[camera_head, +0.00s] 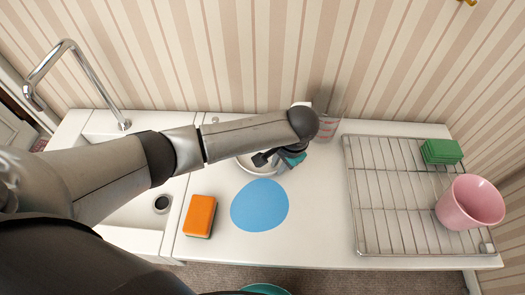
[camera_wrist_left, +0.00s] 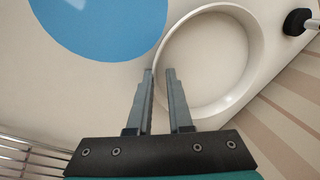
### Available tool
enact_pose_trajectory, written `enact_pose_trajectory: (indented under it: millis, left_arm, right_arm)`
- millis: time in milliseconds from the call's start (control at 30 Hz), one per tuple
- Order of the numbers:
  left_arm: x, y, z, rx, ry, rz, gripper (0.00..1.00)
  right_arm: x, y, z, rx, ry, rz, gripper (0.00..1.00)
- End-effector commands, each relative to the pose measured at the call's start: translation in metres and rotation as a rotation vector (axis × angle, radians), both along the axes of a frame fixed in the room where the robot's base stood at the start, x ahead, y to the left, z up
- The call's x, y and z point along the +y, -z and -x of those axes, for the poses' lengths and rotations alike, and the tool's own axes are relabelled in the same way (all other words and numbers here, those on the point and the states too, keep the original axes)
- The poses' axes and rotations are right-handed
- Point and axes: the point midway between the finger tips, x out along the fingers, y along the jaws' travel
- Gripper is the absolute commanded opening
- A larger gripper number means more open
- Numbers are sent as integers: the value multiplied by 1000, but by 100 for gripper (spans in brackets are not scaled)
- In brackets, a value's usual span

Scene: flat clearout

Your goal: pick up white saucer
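The white saucer (camera_head: 249,168) lies on the white counter behind the blue mat, partly hidden by my left arm and gripper in the head view. In the left wrist view the white saucer (camera_wrist_left: 246,100) shows as a wide ring with a raised rim. My left gripper (camera_head: 262,159) is over the saucer's near edge. In the wrist view my left gripper (camera_wrist_left: 160,70) has its two fingers a small gap apart, at the rim. I cannot tell whether they touch it. My right gripper is not in view.
A blue round mat (camera_head: 260,206) and an orange sponge (camera_head: 200,215) lie in front. A clear measuring cup (camera_head: 327,127) stands behind my wrist. A wire rack (camera_head: 390,215) at right holds a green sponge (camera_head: 441,151) and pink cup (camera_head: 469,203). A sink (camera_head: 135,215) is at left.

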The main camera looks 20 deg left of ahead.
Motion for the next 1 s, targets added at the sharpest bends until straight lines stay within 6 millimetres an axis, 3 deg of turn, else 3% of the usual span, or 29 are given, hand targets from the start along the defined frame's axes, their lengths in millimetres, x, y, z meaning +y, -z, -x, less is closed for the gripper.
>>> enact_pose_trajectory:
  millis: [133,1000]
  left_arm:
    - [0,0,0,0,0,0,0]
    - [0,0,0,-1,0,1,0]
  right_arm:
    - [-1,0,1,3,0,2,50]
    - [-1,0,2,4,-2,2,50]
